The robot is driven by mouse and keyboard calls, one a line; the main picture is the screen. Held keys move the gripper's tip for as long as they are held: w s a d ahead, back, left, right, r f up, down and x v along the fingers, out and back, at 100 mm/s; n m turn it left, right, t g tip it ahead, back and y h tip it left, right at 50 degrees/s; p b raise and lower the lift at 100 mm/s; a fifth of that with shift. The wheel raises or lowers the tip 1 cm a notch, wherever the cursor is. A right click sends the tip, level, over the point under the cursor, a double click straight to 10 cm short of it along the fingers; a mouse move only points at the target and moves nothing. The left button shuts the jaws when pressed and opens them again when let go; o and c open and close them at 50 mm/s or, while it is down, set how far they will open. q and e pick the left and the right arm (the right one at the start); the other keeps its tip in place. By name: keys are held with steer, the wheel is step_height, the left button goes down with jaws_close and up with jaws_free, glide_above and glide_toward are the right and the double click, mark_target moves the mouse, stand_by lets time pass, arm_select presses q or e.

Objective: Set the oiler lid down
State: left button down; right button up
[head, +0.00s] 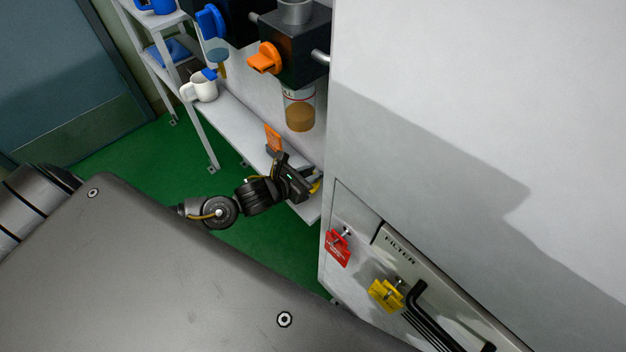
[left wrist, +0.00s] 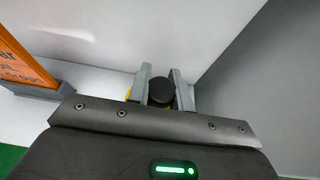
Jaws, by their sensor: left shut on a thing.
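My left gripper (head: 308,186) is low over the near end of the white shelf, beside the tall white cabinet. It is shut on the oiler lid. In the left wrist view, the lid's round black top (left wrist: 161,92) sits between the two grey fingers, with bits of yellow showing beside them. In the head view only a yellow edge (head: 315,187) shows past the gripper. I cannot tell whether the lid touches the shelf. A clear oiler cup (head: 299,112) with brown oil hangs under a dark block with an orange handle (head: 264,58). My right gripper is not in view.
An orange sign (head: 272,138) stands on the shelf (head: 238,122) just behind my left gripper. A white mug (head: 200,88) is farther back. The white cabinet (head: 430,100) closes off the right side, with red (head: 338,248) and yellow (head: 386,295) tags low on it.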

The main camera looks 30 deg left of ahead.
arm_select(q)
step_height(320, 180, down, 3)
steer(key=shift+f, duration=0.1)
steer(key=shift+w+d+f, duration=0.1)
steer(key=shift+w+f, duration=0.05)
steer(key=shift+f, duration=0.35)
steer(key=c, duration=1.6)
jaws_free()
steer(key=o, duration=0.3)
steer(key=shift+o, duration=0.2)
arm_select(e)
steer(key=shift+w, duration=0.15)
